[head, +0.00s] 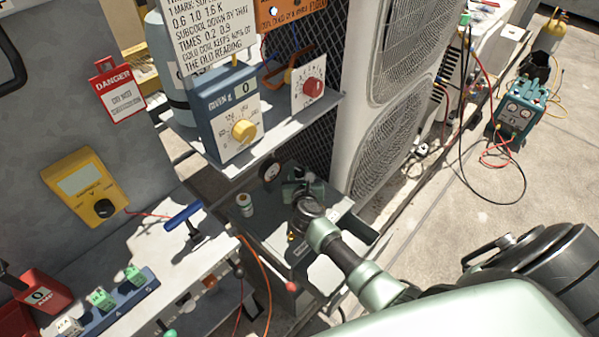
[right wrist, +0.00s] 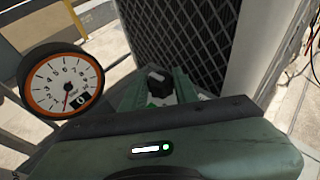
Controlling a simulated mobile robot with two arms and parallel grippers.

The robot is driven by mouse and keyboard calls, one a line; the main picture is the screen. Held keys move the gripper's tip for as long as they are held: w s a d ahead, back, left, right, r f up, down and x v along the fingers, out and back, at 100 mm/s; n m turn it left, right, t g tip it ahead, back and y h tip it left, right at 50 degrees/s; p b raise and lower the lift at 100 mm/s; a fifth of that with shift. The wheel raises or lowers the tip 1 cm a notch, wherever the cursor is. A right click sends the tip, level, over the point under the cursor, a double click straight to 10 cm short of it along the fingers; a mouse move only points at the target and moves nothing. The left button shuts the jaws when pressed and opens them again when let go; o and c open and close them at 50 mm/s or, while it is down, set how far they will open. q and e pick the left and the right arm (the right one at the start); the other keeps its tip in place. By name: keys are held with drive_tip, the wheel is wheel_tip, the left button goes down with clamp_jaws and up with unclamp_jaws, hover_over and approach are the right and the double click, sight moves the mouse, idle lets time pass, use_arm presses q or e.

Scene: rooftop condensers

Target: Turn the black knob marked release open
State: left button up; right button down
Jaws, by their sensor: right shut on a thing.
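A black knob (right wrist: 157,82) with a pale mark on top shows in the right wrist view, between the two green fingers of my right gripper (right wrist: 158,90). The gripper is shut on it. Its lower part is hidden by the gripper body, and I can read no label beside it. In the head view my right gripper (head: 302,188) reaches over the grey bench at the foot of the mesh panel, and its wrist hides much of the knob's surroundings. My left gripper is not in view.
A round gauge (right wrist: 64,84) with an orange rim stands close left of my right gripper. A grey shelf (head: 285,122) with a yellow knob (head: 243,130) and a red knob (head: 313,87) is above it. A condenser (head: 385,150) stands to the right.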

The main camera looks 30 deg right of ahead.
drive_tip(key=n+y+p, duration=0.2)
drive_tip(key=p, duration=0.1)
drive_tip(key=n+y+p, duration=0.1)
drive_tip(key=y, duration=0.1)
drive_tip(key=shift+s+d+r+n+t, duration=0.1)
drive_tip(key=shift+d+r+n+t, duration=0.2)
drive_tip(key=shift+d+t, duration=0.1)
drive_tip(key=shift+f+n+y+p, duration=0.1)
drive_tip(key=shift+n+y+p, duration=0.4)
drive_tip(key=shift+y+p, duration=0.1)
drive_tip(key=shift+d+f+n+y, duration=0.15)
drive_tip(key=shift+f+n+y, duration=0.05)
drive_tip(key=shift+n+y, duration=0.7)
drive_tip(key=shift+d+f+n+g+y+b, duration=0.15)
drive_tip(key=shift+n+g+y+b, duration=0.25)
drive_tip(key=shift+n+y, duration=0.6)
drive_tip(key=shift+f+n+y+b, duration=0.1)
drive_tip(key=shift+n+y+b, duration=0.5)
drive_tip(key=shift+y+b, duration=0.35)
drive_tip(key=shift+d+r+n+g+y+b, duration=0.1)
drive_tip(key=shift+n+g+y+b, duration=0.35)
drive_tip(key=shift+n+y+b, duration=0.2)
drive_tip(key=shift+d+r+n+g+y+b, duration=0.1)
drive_tip(key=shift+n+g+y+b, duration=0.35)
drive_tip(key=shift+n+y+b, duration=0.25)
